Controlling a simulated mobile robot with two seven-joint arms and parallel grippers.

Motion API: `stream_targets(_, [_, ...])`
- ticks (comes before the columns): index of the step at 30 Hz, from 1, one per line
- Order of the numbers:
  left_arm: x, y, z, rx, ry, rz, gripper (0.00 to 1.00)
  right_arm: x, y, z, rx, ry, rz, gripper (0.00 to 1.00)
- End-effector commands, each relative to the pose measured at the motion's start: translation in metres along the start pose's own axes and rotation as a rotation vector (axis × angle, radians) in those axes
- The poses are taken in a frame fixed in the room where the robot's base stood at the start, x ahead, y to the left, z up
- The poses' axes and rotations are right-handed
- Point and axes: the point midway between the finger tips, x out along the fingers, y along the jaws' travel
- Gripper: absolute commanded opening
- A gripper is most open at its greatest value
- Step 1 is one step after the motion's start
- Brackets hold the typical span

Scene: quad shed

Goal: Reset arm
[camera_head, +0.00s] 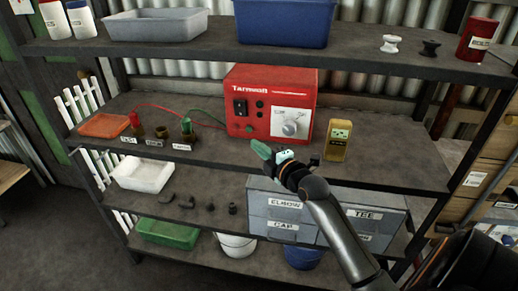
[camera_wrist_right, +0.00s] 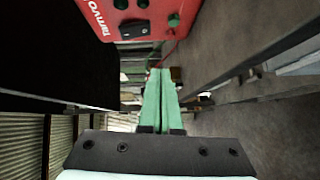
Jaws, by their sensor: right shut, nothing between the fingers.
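My right arm reaches in from the lower right in the head view. Its gripper (camera_head: 262,150) has green fingers and sits just in front of the red Tarmvolt-style box (camera_head: 270,85) on the middle shelf. In the right wrist view the two green fingers (camera_wrist_right: 160,90) lie side by side, shut, with nothing between them. The red box (camera_wrist_right: 150,15) shows at the top of that view, apart from the fingers. My left gripper is in neither view.
The shelf unit has an upper shelf (camera_head: 190,48) with bins. On the middle shelf are a yellow meter (camera_head: 338,140), an orange tray (camera_head: 104,125) and small terminals with red and green leads. Labelled grey drawers (camera_head: 283,212) and a white tray (camera_head: 142,175) are below.

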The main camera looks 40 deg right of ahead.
Motion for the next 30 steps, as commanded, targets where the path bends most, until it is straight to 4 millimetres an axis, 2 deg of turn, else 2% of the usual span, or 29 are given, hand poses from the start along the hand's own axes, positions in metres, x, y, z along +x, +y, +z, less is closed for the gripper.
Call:
stream_targets(20, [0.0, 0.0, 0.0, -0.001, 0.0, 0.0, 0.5, -0.003, -0.002, -0.001, 0.006, 0.001, -0.004, 0.0])
stream_targets(23, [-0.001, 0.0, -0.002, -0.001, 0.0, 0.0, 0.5, -0.007, -0.019, -0.008, 0.058, 0.007, -0.038, 0.0])
stream_targets(25, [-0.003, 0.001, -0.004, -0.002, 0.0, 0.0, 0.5, -0.014, -0.043, -0.017, 0.136, 0.012, -0.087, 0.0])
stream_targets(28, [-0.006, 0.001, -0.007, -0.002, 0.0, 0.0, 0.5, -0.033, -0.093, -0.037, 0.305, 0.008, -0.189, 0.0])
stream_targets(30, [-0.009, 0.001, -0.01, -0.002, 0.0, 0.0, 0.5, -0.053, -0.13, -0.055, 0.443, -0.004, -0.268, 0.0])
